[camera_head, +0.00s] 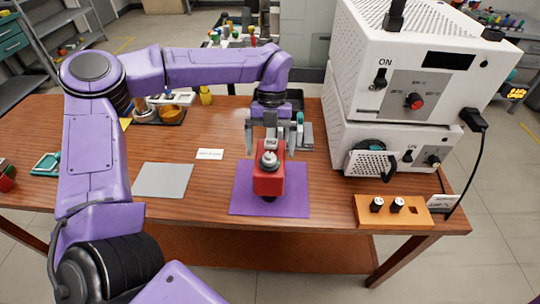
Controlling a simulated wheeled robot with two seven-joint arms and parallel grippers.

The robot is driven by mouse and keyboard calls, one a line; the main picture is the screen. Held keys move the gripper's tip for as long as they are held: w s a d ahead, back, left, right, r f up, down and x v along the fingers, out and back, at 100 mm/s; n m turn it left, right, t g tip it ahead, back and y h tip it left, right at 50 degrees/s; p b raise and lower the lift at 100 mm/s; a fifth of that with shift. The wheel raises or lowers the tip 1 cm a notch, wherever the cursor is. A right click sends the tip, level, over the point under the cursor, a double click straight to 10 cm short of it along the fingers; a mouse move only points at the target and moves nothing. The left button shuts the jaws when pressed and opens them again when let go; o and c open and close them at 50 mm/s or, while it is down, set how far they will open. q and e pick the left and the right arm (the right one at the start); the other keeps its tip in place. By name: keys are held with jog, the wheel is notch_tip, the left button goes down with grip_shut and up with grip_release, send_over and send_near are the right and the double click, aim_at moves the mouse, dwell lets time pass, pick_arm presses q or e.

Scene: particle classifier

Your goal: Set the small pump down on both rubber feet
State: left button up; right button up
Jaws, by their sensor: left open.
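The small pump (269,181) is a red block with a grey metal top. It stands on a purple mat (240,200) near the front edge of the table. A dark foot shows at its lower front; a second foot cannot be made out. My left gripper (271,140) is directly above and behind the pump, pointing down. Its jaws are open, with one finger on each side of the pump's top. Whether the fingers touch the pump cannot be told. My right gripper does not show.
A white instrument stack (395,90) fills the right of the wooden table (110,150). An orange block with two knobs (365,215) sits at the front right. A grey plate (163,180) and a small white label (209,154) lie left of the mat. A dark tray (170,118) stands behind.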

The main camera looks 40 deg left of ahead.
pick_arm(q)
jog(key=v, duration=0.8)
jog(key=shift+w+r, duration=0.1)
jog(key=shift+r, duration=0.3)
